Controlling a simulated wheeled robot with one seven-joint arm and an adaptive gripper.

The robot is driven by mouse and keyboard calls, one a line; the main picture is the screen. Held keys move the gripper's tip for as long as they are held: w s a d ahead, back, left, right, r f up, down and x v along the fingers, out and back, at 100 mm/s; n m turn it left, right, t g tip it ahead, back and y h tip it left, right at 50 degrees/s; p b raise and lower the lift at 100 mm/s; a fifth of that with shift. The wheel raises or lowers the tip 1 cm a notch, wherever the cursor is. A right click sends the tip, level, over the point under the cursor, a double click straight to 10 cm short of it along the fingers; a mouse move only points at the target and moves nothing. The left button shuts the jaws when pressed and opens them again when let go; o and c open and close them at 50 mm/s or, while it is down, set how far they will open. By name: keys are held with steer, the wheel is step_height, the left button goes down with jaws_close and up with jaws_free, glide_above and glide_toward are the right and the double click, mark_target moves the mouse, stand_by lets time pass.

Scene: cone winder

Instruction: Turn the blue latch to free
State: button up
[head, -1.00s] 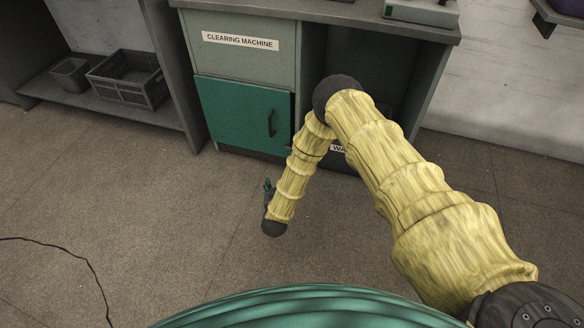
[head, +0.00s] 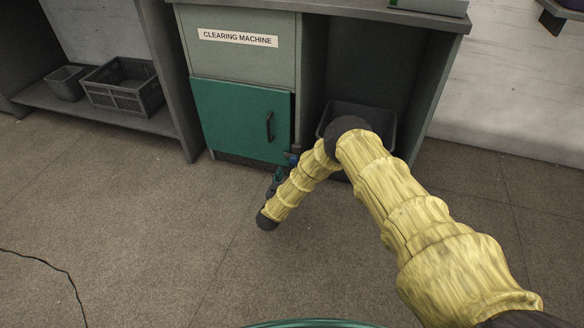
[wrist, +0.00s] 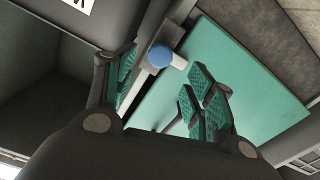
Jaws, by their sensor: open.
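The blue latch shows in the wrist view as a round blue knob (wrist: 160,56) on a grey bar at the edge of the green door (wrist: 235,75). In the head view a small blue spot, the latch (head: 293,158), sits at the lower right of the green door (head: 228,115). My gripper (wrist: 163,76) is open, its green-padded fingers to the left and right of the knob in the wrist view. Nothing is between the pads; whether a finger touches the latch I cannot tell. In the head view my gripper (head: 277,178) is small and partly hidden by my arm.
The cabinet (head: 240,55) is labelled "CLEARING MACHINE"; its door is shut and has a dark handle (head: 270,127). A dark bin (head: 375,112) stands in the open bay to the right. Grey crates (head: 125,90) sit on a low shelf at left. A cable (head: 50,265) lies on the floor.

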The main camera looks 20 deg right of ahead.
mark_target(293, 162)
steer(key=b+x, duration=0.2)
steer(key=x, duration=0.4)
steer(key=shift+w+d, duration=0.15)
steer(key=shift+w, duration=0.1)
steer(key=c, duration=1)
